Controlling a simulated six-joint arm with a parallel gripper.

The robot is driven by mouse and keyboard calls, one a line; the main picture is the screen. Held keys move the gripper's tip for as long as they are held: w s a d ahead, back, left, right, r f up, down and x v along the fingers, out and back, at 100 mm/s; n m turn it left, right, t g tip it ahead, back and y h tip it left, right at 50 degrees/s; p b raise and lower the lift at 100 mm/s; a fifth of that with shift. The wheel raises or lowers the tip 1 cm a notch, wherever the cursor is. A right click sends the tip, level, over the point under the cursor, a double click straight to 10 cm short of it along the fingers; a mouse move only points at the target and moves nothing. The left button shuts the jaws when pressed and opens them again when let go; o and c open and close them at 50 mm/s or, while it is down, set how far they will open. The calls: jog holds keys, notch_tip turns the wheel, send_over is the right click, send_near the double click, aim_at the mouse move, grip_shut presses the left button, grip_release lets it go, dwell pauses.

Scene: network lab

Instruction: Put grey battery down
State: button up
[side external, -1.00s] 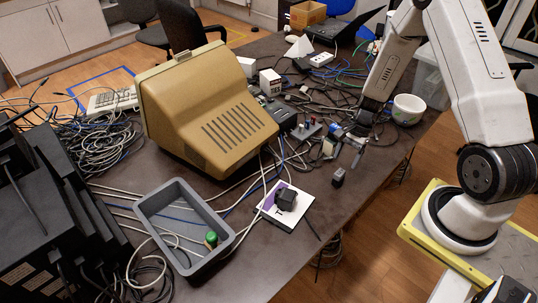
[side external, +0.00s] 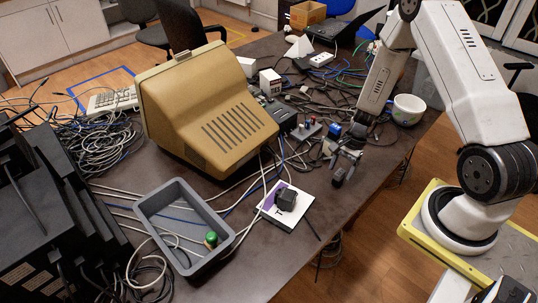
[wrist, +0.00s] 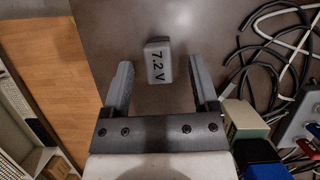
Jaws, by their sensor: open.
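In the wrist view my gripper (wrist: 159,72) is open, with one finger on each side of the battery. Clear gaps show between the battery and both fingers, so nothing is held. How far the fingertips are above the table is hard to tell.
A white card (side external: 270,210) bears a black block (side external: 286,199). Cables and small devices (side external: 306,131) lie behind the gripper. A white bowl (side external: 408,109) stands at the right edge.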

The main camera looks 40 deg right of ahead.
aim_at(341, 171)
jog(key=shift+x, duration=1.85)
grip_shut()
